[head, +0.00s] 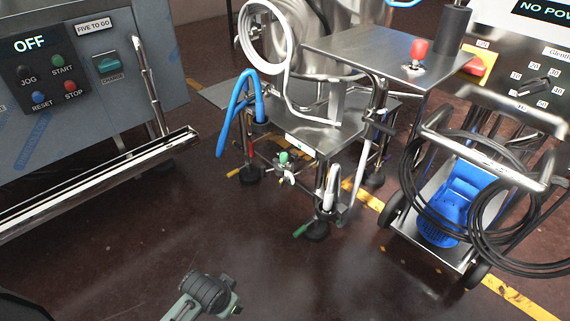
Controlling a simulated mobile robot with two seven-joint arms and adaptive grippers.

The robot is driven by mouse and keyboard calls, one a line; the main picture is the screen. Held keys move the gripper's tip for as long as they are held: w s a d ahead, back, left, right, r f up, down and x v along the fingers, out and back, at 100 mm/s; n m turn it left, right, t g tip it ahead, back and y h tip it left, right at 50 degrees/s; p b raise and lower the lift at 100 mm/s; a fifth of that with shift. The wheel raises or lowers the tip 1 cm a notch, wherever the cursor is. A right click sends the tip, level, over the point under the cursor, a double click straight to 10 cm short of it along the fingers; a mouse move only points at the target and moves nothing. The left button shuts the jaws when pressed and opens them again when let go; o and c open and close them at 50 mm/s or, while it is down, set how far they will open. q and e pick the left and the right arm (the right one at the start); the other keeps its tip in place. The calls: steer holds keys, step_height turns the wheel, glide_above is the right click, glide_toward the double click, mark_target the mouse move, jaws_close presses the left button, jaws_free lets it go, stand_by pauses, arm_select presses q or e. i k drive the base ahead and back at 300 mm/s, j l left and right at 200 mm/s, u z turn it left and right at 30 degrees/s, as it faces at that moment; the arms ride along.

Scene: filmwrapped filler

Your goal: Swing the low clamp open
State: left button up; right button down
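A steel machine frame (335,131) stands in the middle. Low on its front is a small silver fitting with a green knob (284,157) and clamp-like metal parts (286,178). Beside it, lower right, an upright metal fitting (326,200) has a green handle (301,230) sticking out near the floor. I cannot tell for sure which is the low clamp, or whether it is open or closed. A grey and dark link of my arm (205,294) shows at the bottom, well apart from the fittings. No gripper fingers are visible.
A control cabinet (100,75) reading OFF and a long metal trough (100,183) stand on the left. A cart (447,235) with a blue unit and black hoses stands on the right. Blue hoses (237,105) hang by the frame. The dark floor in front is clear.

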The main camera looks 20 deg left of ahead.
mark_target(280, 171)
steer(key=j, duration=0.85)
steer(key=i+j+z, duration=0.1)
steer(key=j, duration=0.75)
